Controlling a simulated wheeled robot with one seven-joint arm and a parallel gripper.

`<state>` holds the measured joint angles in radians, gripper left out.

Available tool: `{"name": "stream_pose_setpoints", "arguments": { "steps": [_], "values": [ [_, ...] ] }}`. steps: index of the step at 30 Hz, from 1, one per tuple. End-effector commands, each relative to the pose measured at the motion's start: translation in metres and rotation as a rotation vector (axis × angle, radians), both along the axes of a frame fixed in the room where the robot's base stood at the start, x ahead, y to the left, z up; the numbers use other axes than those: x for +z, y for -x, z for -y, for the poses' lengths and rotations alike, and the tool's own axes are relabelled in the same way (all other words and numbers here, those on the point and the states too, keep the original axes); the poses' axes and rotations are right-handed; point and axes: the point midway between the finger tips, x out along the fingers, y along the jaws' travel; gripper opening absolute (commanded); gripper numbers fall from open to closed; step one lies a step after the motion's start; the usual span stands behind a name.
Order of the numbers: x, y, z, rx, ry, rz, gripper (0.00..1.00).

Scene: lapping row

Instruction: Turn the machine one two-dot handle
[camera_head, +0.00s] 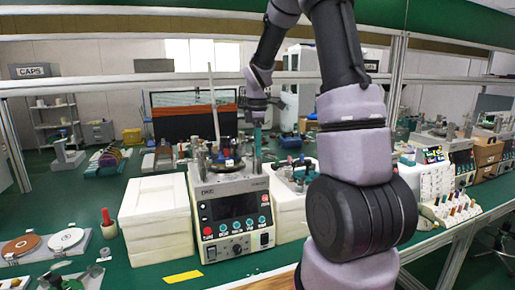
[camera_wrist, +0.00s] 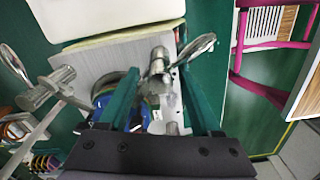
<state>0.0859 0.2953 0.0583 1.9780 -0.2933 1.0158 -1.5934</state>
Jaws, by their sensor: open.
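The lapping machine (camera_head: 236,212), a white box with a dark screen, knobs and a red button, stands on the green bench in the middle of the head view. My gripper (camera_head: 257,142) points down over its back right top. In the wrist view my gripper (camera_wrist: 159,72) has its two teal fingers apart. A shiny metal post-like fitting (camera_wrist: 158,62) shows between the fingertips; contact cannot be told. Another metal fitting with a round knob (camera_wrist: 50,88) stands to the left. No dots can be made out, so which one is the two-dot handle is unclear.
White block stacks (camera_head: 156,216) stand left of the machine. A tall thin rod (camera_head: 214,100) rises near my gripper. A magenta frame (camera_wrist: 262,88) shows at the wrist view's right.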

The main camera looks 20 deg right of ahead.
Motion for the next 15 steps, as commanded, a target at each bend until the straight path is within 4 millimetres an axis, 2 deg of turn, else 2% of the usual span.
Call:
{"name": "stream_pose_setpoints", "arguments": {
  "steps": [4, 11, 14, 15],
  "values": [
    [-0.0066, -0.0001, 0.0001, 0.001, 0.0, 0.001, 0.65],
    [-0.007, 0.0, 0.0003, 0.0, 0.0, 0.001, 0.65],
    [-0.0069, 0.0, 0.0003, 0.0, 0.0, 0.001, 0.31],
    [-0.0069, 0.0, 0.0003, 0.0, 0.0, 0.001, 0.15]
  ]
}}
